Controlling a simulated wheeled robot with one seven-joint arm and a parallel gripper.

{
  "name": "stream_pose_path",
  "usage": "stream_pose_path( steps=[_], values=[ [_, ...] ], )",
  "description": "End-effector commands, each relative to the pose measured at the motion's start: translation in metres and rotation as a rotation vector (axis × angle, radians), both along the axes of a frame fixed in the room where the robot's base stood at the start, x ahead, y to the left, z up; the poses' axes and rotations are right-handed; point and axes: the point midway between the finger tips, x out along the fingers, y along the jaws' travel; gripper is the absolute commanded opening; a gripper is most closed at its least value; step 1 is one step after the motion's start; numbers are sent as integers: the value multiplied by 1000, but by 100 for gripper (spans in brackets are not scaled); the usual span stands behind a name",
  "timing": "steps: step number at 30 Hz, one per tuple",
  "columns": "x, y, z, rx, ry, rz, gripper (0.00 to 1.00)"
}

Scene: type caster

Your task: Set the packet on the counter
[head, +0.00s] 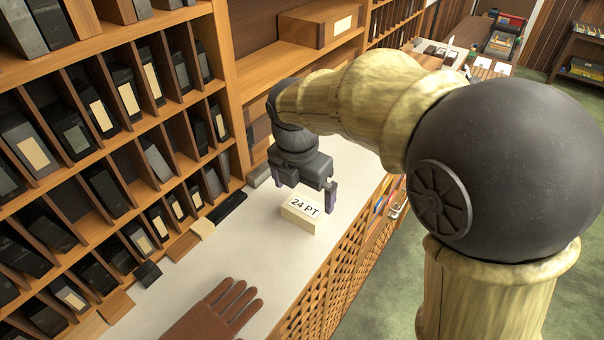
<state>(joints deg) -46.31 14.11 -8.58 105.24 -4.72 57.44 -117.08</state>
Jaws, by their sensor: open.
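The packet (300,212) is a small cream block with "24 PT" printed in black on its top. It rests on the white counter (262,245), near the counter's front edge. My gripper (305,198) hangs just above and behind the packet with its fingers spread apart. One dark finger shows beside the packet's right rear side, and the other is to the left. The fingers look empty. I cannot tell from this view whether either finger touches the packet.
A brown wooden hand (215,315) lies on the counter at the front. Tall wooden shelves (130,130) with dark blocks line the left and back. Small blocks and a dark bar (230,208) lie along the counter's rear. Green floor (385,290) is open at right.

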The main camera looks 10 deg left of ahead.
Motion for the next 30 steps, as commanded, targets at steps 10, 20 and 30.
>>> stream_pose_path(
  steps=[10, 20, 30],
  values=[
    [-6, 3, 53, 1, -1, 0, 100],
    [-6, 3, 56, -1, 0, 0, 100],
    [-6, 3, 56, 0, 0, 0, 100]
  ],
)
